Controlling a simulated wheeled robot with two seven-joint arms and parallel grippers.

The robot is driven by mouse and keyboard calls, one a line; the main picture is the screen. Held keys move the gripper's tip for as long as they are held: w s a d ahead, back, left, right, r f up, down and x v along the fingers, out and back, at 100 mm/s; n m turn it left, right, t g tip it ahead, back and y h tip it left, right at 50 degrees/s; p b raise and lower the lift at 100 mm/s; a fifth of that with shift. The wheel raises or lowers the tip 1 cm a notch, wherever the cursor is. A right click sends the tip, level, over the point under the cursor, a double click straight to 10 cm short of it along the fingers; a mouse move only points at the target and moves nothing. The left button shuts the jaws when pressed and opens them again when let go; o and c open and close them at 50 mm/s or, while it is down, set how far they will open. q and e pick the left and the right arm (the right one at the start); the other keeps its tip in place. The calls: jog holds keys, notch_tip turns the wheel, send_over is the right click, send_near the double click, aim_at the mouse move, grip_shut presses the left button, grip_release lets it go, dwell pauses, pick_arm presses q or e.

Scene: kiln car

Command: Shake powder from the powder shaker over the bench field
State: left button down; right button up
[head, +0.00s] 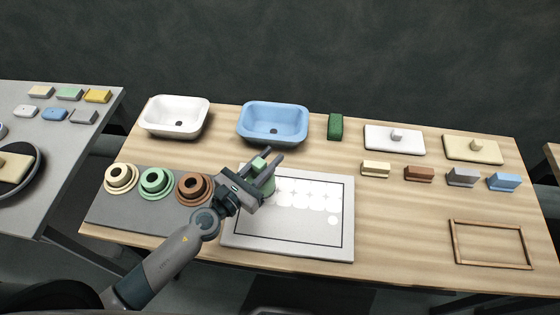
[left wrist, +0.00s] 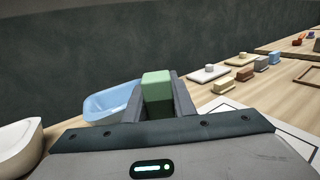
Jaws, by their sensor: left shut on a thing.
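The powder shaker (head: 259,163) is a pale green block in my left gripper (head: 268,172). My left gripper is shut on it and holds it above the back left part of the bench field (head: 280,236). In the left wrist view the shaker (left wrist: 157,92) stands between the two dark fingers (left wrist: 159,98). The bench field is a light grey panel with a dark outline. Several round white powder patches (head: 302,194) lie across its upper middle and right, one lower near the right edge. My arm hides part of its left side. My right gripper is not in view.
A white basin (head: 176,112), a blue basin (head: 273,118) and a dark green block (head: 335,127) stand behind the field. A grey mat (head: 133,212) with ringed pots lies left. Small blocks, two slabs with knobs and a wooden frame (head: 456,242) are right.

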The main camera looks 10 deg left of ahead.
pick_arm(q)
jog(key=a+b, duration=0.2)
jog(key=a, duration=0.4)
jog(key=shift+a, duration=0.15)
dwell(0.3)
jog(key=s+b, duration=0.1)
jog(key=s, duration=0.3)
jog(key=shift+s+r, duration=0.1)
jog(key=shift+s, duration=0.3)
